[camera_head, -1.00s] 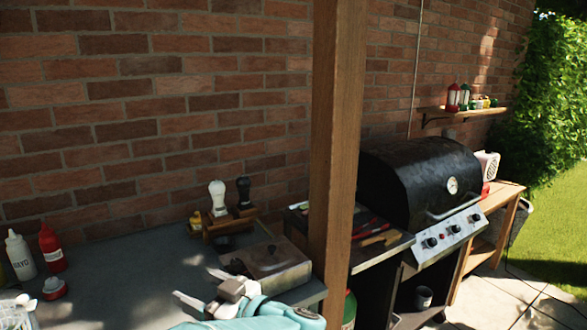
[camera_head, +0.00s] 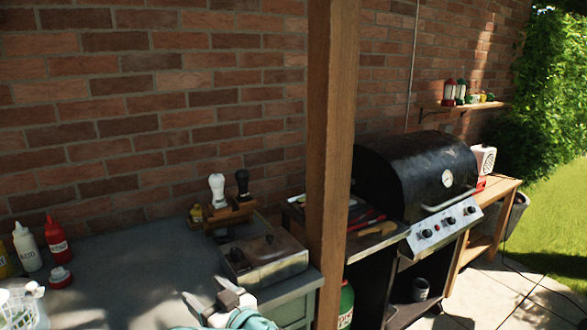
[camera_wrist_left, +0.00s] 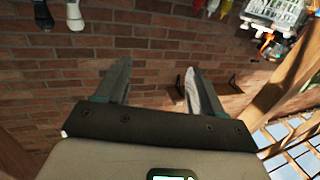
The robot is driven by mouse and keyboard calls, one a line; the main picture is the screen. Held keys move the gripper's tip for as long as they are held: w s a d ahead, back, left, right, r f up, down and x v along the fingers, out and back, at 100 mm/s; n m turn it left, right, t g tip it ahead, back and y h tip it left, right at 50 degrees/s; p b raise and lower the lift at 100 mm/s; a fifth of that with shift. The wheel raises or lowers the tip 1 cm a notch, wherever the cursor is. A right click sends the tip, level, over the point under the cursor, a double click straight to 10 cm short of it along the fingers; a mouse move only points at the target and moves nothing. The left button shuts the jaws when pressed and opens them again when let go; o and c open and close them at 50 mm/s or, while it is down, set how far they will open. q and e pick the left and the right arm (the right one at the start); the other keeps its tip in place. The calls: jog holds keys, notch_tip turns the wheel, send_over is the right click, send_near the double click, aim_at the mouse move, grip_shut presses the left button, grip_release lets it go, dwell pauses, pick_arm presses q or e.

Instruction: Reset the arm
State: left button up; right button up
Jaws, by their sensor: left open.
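My left gripper (camera_head: 207,299) is low in the head view, near the front edge of the grey table (camera_head: 130,265). Its two pale fingers are spread apart with nothing between them. In the left wrist view the open fingers (camera_wrist_left: 155,85) show against the brick wall, also empty. The teal arm behind the gripper is mostly cut off by the bottom edge. My right gripper is in neither view.
A metal box (camera_head: 264,262) sits just right of the gripper. A caddy with white and dark shakers (camera_head: 229,213) stands behind it. Sauce bottles (camera_head: 57,242) and a white basket (camera_head: 22,305) are at left. A wooden post (camera_head: 331,150) stands before the black grill (camera_head: 415,170).

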pick_arm(q)
jog(key=s+d+f+m+g+h, duration=0.1)
jog(key=s+f+m+h, duration=0.35)
jog(key=f, duration=0.85)
jog(key=s+d+f+m+g+h, duration=0.1)
jog(key=f+m+h, duration=0.1)
jog(key=f+h, duration=0.8)
jog(key=s+d+f+g+h, duration=0.1)
jog(key=s+f+g, duration=0.3)
jog(key=s, duration=0.9)
jog(key=s+d+f+g+h, duration=0.1)
jog(key=s+d+f+g, duration=0.2)
jog(key=s+f, duration=0.7)
jog(key=s+m+g, duration=0.1)
jog(key=s+g, duration=0.1)
jog(key=shift+s+g+h, duration=0.3)
jog(key=shift+s+h, duration=0.05)
jog(key=shift+s, duration=0.05)
jog(key=shift+w, duration=0.1)
jog(key=c, duration=0.5)
jog(key=shift+a, duration=0.1)
